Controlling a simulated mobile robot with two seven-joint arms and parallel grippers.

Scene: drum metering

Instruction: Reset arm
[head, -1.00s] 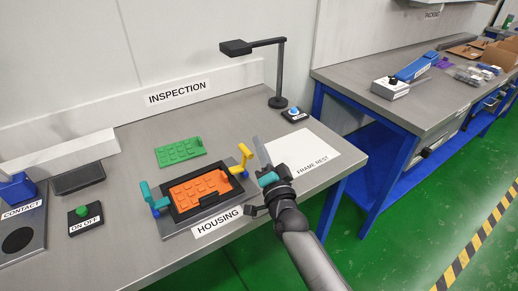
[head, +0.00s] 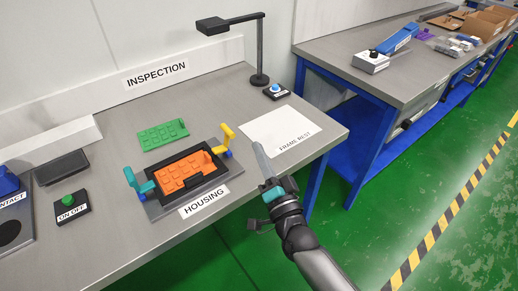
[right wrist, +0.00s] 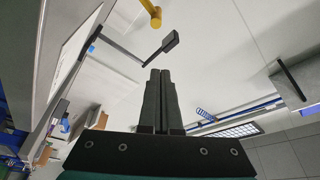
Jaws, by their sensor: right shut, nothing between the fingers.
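My right gripper (head: 261,160) is shut and empty. In the head view it points up and away, over the table's front edge, right of the housing fixture and in front of the frame rest sheet. Its two dark fingers (right wrist: 159,100) lie side by side in the right wrist view. The housing fixture (head: 208,183) holds an orange part (head: 186,170) inside a black frame, with a teal clamp (head: 137,182) at its left and a yellow clamp (head: 226,136) at its right. My left gripper is not in view.
A green part (head: 162,134) lies behind the fixture. The white frame rest sheet (head: 280,130) is bare. A black lamp (head: 260,50) and a blue button box (head: 277,91) stand behind it. An on/off box (head: 72,207) stands at left. Green floor lies to the right.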

